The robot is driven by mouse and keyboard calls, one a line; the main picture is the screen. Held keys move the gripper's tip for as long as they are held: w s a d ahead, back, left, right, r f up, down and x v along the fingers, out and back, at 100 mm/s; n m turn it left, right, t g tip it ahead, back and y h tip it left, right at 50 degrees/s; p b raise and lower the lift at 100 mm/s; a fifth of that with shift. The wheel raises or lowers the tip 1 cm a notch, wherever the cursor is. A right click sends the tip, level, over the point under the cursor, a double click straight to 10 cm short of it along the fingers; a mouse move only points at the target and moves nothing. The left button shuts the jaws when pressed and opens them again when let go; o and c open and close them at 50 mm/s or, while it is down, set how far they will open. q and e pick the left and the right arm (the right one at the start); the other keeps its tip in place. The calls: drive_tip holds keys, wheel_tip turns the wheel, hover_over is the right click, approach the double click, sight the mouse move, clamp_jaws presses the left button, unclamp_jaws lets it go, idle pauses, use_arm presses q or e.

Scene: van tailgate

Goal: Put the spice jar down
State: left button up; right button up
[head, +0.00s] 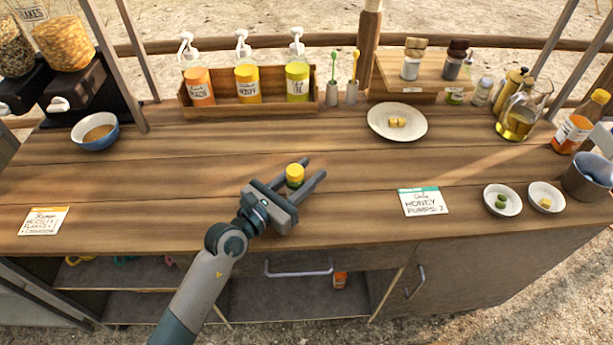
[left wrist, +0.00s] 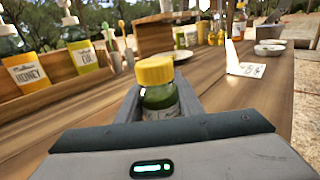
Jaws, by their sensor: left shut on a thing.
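The spice jar (head: 294,174) is small, with a yellow lid and a green body. It is between the fingers of my left gripper (head: 306,177), over the middle of the wooden counter (head: 340,170). In the left wrist view the jar (left wrist: 158,90) stands upright between the two fingers, which are shut on it. Its base is hidden by the gripper, so I cannot tell whether it touches the counter. My right gripper is not in view.
A wooden box (head: 255,108) with several pump bottles stands behind. A plate (head: 397,122) lies right of it. A honey card (head: 422,201) and two small bowls (head: 502,200) are at the right. A blue bowl (head: 95,131) is at the left. The counter around the gripper is clear.

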sight(289, 190)
use_arm(q)
drive_tip(key=shift+f, duration=0.1)
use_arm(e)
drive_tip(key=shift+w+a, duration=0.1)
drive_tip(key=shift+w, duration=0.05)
use_arm(q)
drive_tip(key=o, duration=1.1)
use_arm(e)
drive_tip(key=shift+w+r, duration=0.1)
use_arm(q)
drive_tip(key=shift+s+a, duration=0.3)
drive_tip(key=b+v, duration=0.1)
drive_tip(key=v, duration=0.9)
drive_tip(key=shift+a+b, duration=0.1)
drive_tip(key=shift+b, duration=0.3)
drive_tip(key=shift+s+a, duration=0.3)
drive_tip(key=shift+s, duration=0.1)
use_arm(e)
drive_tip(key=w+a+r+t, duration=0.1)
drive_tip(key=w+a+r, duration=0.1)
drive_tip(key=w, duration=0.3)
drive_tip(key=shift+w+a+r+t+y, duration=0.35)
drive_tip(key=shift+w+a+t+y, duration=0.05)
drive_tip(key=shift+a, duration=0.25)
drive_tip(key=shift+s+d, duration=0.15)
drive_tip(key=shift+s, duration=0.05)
